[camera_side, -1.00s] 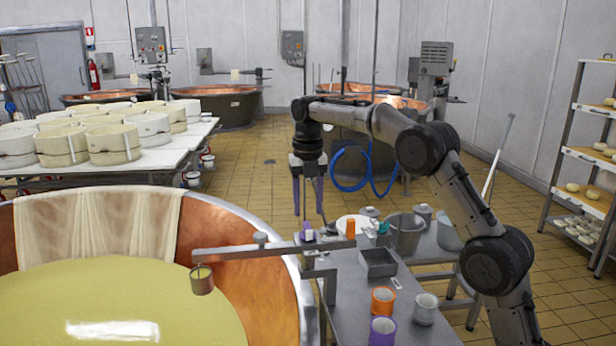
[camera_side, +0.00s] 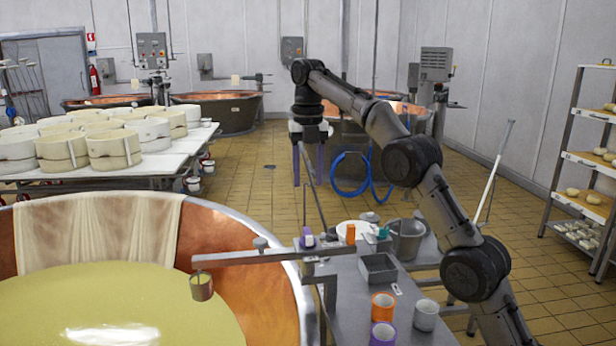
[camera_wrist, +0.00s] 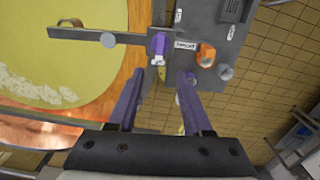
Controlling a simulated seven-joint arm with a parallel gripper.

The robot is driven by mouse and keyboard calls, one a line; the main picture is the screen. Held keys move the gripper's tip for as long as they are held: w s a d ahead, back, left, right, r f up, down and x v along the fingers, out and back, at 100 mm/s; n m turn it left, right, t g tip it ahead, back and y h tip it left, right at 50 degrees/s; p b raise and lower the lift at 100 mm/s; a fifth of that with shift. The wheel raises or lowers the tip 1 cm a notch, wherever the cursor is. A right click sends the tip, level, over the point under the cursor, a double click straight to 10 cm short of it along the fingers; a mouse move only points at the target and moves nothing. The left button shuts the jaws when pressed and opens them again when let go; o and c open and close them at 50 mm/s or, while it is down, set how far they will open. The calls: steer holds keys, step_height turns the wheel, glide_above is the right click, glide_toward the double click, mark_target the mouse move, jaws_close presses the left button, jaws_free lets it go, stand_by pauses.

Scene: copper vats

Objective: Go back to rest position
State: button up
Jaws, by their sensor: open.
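My gripper (camera_side: 309,165) is in the air above the far end of the grey work table (camera_side: 347,287). Its purple fingers point down, stand apart and hold nothing. In the wrist view the two fingers of my gripper (camera_wrist: 170,85) also show apart, with floor and the table edge visible below them. A small purple item (camera_side: 307,238) sits below the gripper at the inner end of the metal bar (camera_side: 250,255) over the vat rim, clear of the fingers. The purple item also shows in the wrist view (camera_wrist: 158,44).
A copper vat (camera_side: 262,275) of yellow liquid fills the left front. The table carries an orange cup (camera_side: 382,305), a purple cup (camera_side: 383,334), a grey tray (camera_side: 378,268) and an orange item (camera_side: 350,234). Cheese moulds (camera_side: 115,149) stand at the left. Open floor lies behind.

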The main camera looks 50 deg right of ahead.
steer(key=s+a+r+m+t, duration=0.1)
steer(key=s+a+r, duration=0.2)
steer(key=s+r, duration=0.35)
steer(key=s+a+r+t, duration=0.1)
steer(key=s+a+r, duration=0.35)
steer(key=s, duration=0.35)
steer(key=s+a+f+m+t, duration=0.1)
steer(key=s+a+f+m, duration=0.1)
steer(key=s+f+m, duration=0.5)
steer(key=s+a+f+m+t, duration=0.1)
steer(key=s+f+m+t, duration=0.15)
steer(key=s+m, duration=0.45)
steer(key=s+f+m, duration=0.5)
steer(key=f+m, duration=0.7)
steer(key=m, duration=0.1)
steer(key=shift+s+a, duration=0.2)
steer(key=shift+a, duration=0.05)
